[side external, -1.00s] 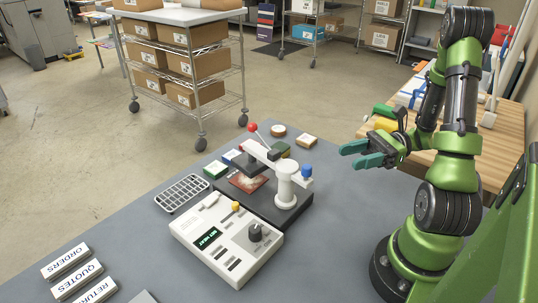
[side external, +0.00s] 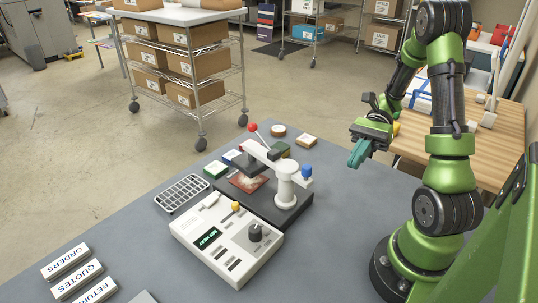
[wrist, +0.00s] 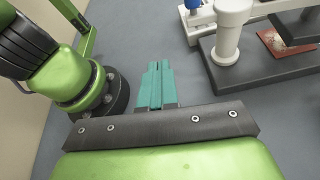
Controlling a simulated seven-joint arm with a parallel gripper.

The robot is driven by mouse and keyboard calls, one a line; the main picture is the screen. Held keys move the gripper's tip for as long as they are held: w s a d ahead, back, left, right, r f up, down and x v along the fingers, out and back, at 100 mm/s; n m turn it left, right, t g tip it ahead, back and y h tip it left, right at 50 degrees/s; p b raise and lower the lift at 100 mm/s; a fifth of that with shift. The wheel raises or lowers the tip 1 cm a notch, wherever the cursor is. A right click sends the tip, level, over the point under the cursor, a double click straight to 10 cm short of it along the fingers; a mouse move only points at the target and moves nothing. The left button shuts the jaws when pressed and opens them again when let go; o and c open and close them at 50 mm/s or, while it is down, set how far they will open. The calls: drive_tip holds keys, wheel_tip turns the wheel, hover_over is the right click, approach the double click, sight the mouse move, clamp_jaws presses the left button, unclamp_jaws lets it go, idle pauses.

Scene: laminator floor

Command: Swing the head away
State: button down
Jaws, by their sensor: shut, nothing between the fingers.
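The press stands on the grey table with a dark base (side external: 290,212), a white post (side external: 286,187) and a white arm that carries the dark head (side external: 246,166). The head sits above a reddish printed piece (side external: 248,182). A lever with a red knob (side external: 254,126) rises from the arm, and a blue knob (side external: 306,171) is by the post. My gripper (side external: 356,162) is shut and empty, in the air to the right of the press and apart from it. In the wrist view its teal fingers (wrist: 155,88) are together, with the white post (wrist: 229,30) to their right.
A white control box (side external: 228,240) stands in front of the press. A wire rack (side external: 182,193) lies to its left, and small blocks and a round disc (side external: 278,130) lie behind. Label blocks (side external: 78,272) are at front left. The table between press and my base is clear.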

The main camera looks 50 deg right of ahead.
drive_tip(key=w+a+r+n+h, duration=0.2)
drive_tip(key=w+a+r+h, duration=0.1)
drive_tip(key=w, duration=0.3)
drive_tip(key=w+a+r+n+h, duration=0.2)
drive_tip(key=w+a+r+h, duration=0.1)
drive_tip(key=w+h, duration=0.3)
drive_tip(key=w+a+r+n+h, duration=0.1)
drive_tip(key=w+a+r+h, duration=0.2)
drive_tip(key=w, duration=0.4)
drive_tip(key=shift+w+a+r+n+h, duration=0.1)
drive_tip(key=shift+w+a+n+h, duration=0.1)
drive_tip(key=shift+a+h, duration=0.3)
drive_tip(key=shift+w+a+n+h, duration=0.2)
drive_tip(key=shift+a+h, duration=0.15)
drive_tip(key=shift+h, duration=0.15)
drive_tip(key=w+a+f+m+h, duration=0.4)
drive_tip(key=w+a+m, duration=0.2)
drive_tip(key=w+a, duration=0.55)
drive_tip(key=shift+g, duration=0.3)
drive_tip(key=s+d+f, duration=0.1)
drive_tip(key=f, duration=0.2)
drive_tip(key=s+d+f, duration=0.1)
drive_tip(key=d+f, duration=0.1)
drive_tip(key=f, duration=0.1)
drive_tip(key=s+d+f, duration=0.1)
drive_tip(key=d+f, duration=0.1)
drive_tip(key=f, duration=0.1)
drive_tip(key=shift+d, duration=0.65)
drive_tip(key=shift+d, duration=0.1)
